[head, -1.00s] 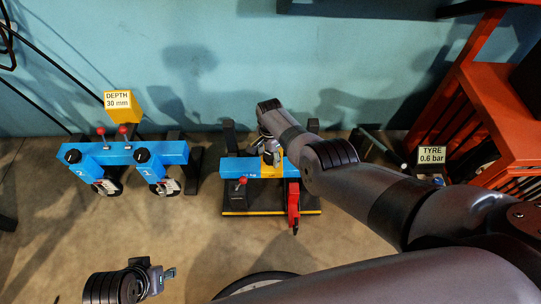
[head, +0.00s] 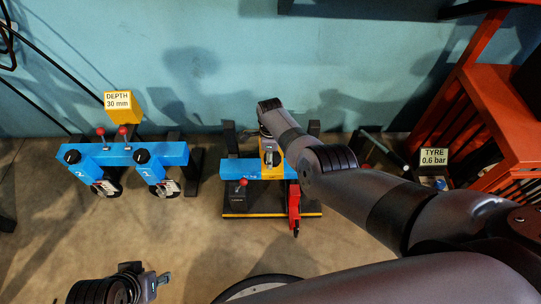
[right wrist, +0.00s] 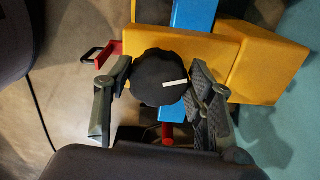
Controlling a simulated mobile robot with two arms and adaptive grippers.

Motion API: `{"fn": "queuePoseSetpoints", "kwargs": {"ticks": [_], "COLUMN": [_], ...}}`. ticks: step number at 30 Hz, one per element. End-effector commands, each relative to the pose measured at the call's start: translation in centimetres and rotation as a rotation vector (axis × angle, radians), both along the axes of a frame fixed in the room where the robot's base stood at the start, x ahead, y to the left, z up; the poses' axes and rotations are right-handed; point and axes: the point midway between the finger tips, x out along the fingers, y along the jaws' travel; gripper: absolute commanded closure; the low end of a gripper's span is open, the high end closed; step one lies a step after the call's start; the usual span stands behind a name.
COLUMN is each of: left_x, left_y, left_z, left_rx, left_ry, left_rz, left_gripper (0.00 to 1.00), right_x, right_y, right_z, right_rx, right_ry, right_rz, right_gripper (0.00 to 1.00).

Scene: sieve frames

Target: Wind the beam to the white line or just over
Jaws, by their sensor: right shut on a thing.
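The blue beam (head: 238,169) of the middle stand lies crosswise, with a yellow block (head: 265,172) at its centre. In the right wrist view the black round knob (right wrist: 158,77) has a white mark pointing right; yellow and blue parts lie behind it. My right gripper (right wrist: 160,92) has a finger on each side of the knob and is shut on it. In the head view my right arm partly covers this gripper (head: 269,152) and the beam. I cannot make out a white line on the beam. My left gripper (head: 163,279) is low at the left, away from the stand; its jaw opening is unclear.
A blue two-unit rack (head: 120,154) stands left, below a yellow "DEPTH 30 mm" sign (head: 118,101). A "TYRE 0.6 bar" sign (head: 433,157) and orange frame (head: 490,95) are right. Floor between rack and stand is clear.

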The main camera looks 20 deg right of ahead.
Motion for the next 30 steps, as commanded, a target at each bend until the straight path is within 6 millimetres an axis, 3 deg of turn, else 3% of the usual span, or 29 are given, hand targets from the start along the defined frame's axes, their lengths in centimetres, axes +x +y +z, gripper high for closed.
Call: {"fn": "queuePoseSetpoints", "kwargs": {"ticks": [15,16,25,30], "left_x": [0.03,0.04,0.05,0.04], "left_y": [-0.21,-0.21,-0.2,-0.13], "left_z": [-0.08,-0.08,-0.1,-0.1], "left_rx": [-0.007,-0.007,-0.007,-0.004], "left_ry": [0.0,0.0,0.0,0.0], "left_rz": [0.005,0.005,0.005,0.003], "left_gripper": [0.6,0.6,0.6,0.6], "right_x": [0.04,0.04,0.03,0.02], "right_y": [-0.03,-0.03,-0.02,-0.02], "right_z": [0.02,0.02,0.01,0.01], "right_rx": [0.0,0.0,0.0,0.0], "right_ry": [-0.001,-0.001,-0.001,0.0], "right_rz": [-0.022,-0.022,-0.021,-0.02], "right_gripper": [0.78,0.49,0.3,0.3]}}
